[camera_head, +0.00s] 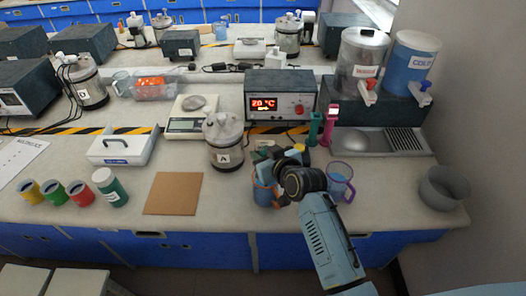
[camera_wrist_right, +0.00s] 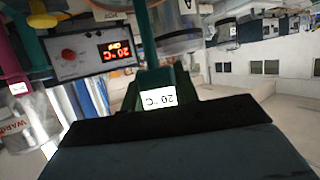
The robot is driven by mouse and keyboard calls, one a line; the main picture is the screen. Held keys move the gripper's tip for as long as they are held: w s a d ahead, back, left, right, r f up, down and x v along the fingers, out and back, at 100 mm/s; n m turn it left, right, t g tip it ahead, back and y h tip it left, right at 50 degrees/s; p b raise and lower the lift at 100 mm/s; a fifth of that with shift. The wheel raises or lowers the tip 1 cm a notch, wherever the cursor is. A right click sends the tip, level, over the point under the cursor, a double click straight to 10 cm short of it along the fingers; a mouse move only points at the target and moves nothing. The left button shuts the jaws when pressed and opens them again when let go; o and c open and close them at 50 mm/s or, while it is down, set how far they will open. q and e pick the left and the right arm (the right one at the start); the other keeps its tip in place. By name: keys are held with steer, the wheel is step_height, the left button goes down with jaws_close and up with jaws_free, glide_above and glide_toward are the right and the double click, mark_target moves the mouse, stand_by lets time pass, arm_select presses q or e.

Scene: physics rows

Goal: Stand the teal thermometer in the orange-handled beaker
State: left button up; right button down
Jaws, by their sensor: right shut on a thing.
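The orange-handled beaker (camera_head: 264,194) stands near the front edge of the bench, partly hidden behind my right arm and gripper. My right gripper (camera_head: 268,160) is above and beside its rim. In the right wrist view the gripper (camera_wrist_right: 160,88) is shut on the teal thermometer (camera_wrist_right: 148,45), whose dark green body has a "20 °C" label and whose thin stem runs away from the jaws. The head view mostly hides the thermometer, so I cannot tell whether its tip is inside the beaker. My left gripper is not in view.
A purple-handled beaker (camera_head: 341,181) stands close on the right. A green upright item (camera_head: 315,129) and a pink one (camera_head: 329,122) stand behind, by the display box (camera_head: 279,95). A lidded pot (camera_head: 224,142) is left of the gripper. A brown mat (camera_head: 173,193) lies bare.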

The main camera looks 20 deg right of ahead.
steer(key=shift+f, duration=0.2)
steer(key=c, duration=1)
jaws_free()
steer(key=shift+o, duration=0.2)
steer(key=shift+s, duration=0.1)
steer(key=v, duration=1.3)
steer(key=shift+p, duration=0.35)
steer(key=shift+s, duration=0.1)
